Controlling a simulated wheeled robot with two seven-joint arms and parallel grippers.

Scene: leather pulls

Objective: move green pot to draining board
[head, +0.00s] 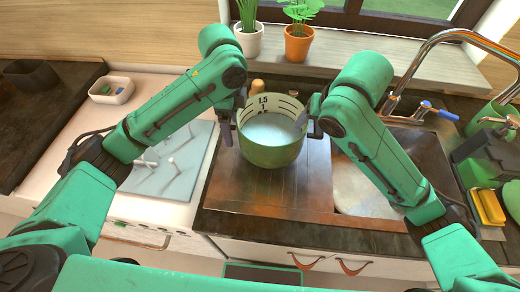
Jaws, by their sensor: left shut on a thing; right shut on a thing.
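The green pot (272,154) is upright in the upper middle of the head view, with a pale inside and dark measuring marks on its inner wall. It is over the brown draining board (270,205) left of the sink; I cannot tell whether it touches the board. My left gripper (238,112) is shut on the pot's left side. My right gripper (305,116) is shut on its right side. The fingertips are partly hidden by the arms and the pot rim.
The sink (362,190) with a curved tap (440,38) lies to the right. A stove with a pale blue top (170,185) is at the left, with a white dish (111,90) behind it. Two potted plants (298,44) stand on the windowsill. A yellow sponge (488,207) is at far right.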

